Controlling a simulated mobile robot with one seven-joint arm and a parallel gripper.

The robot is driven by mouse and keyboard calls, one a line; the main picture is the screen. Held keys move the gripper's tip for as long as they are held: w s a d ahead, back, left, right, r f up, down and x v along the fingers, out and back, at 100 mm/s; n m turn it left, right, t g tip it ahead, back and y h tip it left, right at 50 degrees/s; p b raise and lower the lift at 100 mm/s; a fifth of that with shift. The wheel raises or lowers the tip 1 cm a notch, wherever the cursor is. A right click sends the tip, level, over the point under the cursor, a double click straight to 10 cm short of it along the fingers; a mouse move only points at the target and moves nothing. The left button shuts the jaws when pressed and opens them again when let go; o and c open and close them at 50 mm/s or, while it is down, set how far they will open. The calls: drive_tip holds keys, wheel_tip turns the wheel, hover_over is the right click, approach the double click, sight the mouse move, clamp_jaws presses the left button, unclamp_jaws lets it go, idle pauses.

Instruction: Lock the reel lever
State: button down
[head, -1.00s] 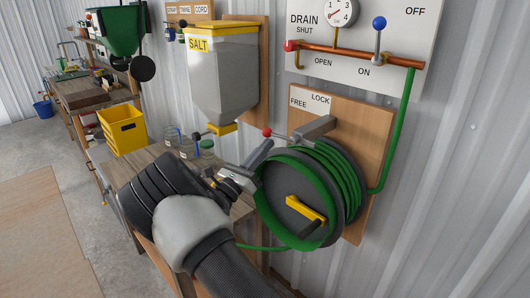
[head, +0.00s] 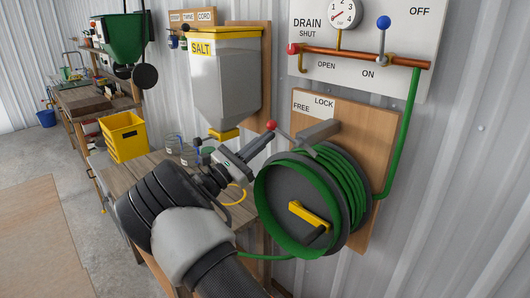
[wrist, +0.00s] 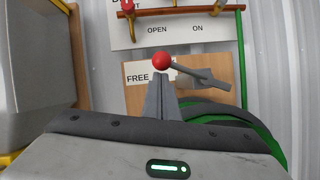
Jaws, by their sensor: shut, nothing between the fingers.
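The reel lever (head: 290,139) is a grey bar with a red knob (head: 271,126); it tilts up and left from its pivot on the hose reel's bracket (head: 318,131). The knob lies below and left of the FREE and LOCK labels (head: 313,105). My gripper (head: 269,137) is shut, with its tips just under the knob. In the wrist view, the shut fingertips (wrist: 160,79) sit directly below the red knob (wrist: 162,61), and the lever (wrist: 195,74) runs right. The tips look very close to the knob; I cannot tell whether they touch. LOCK is hidden in the wrist view.
The green hose reel (head: 297,205) with a yellow crank (head: 310,216) is right of my gripper. A salt hopper (head: 225,80) hangs to the left, above a wooden bench (head: 150,180) with jars. The drain panel (head: 400,30) with its copper pipe is above.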

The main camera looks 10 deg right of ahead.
sight(271, 123)
drive_tip(key=r+m+g, duration=0.1)
drive_tip(key=m, duration=0.2)
drive_tip(key=r+m+g+b, duration=0.1)
drive_tip(key=r+m+g, duration=0.1)
drive_tip(key=m, duration=0.1)
drive_tip(key=s+r+m+g+b, duration=0.1)
drive_tip(key=m, duration=0.2)
drive_tip(key=shift+d+r+g, duration=0.3)
drive_tip(key=shift+r+g, duration=0.05)
drive_tip(key=shift+g, duration=0.05)
drive_tip(key=shift+s+d+r+m+g+y+b, duration=0.35)
drive_tip(key=shift+s+r+m+g+b, duration=0.2)
drive_tip(key=shift+m, duration=0.8)
drive_tip(key=shift+s+d+r+m+g+y+b, duration=0.25)
drive_tip(key=shift+s+d+r+m+g+b, duration=0.25)
drive_tip(key=shift+m, duration=0.8)
drive_tip(key=shift+s+d+r+m+g+y+b, duration=0.25)
drive_tip(key=shift+s+r+m, duration=0.35)
drive_tip(key=shift+m, duration=0.75)
drive_tip(key=shift+w+r, duration=0.1)
drive_tip(key=shift+a, duration=0.1)
drive_tip(key=s+a+f+p, duration=0.1)
drive_tip(key=s+a, duration=0.1)
drive_tip(key=a, duration=1.5)
drive_tip(key=shift+s+p, duration=0.3)
drive_tip(key=shift+p, duration=0.05)
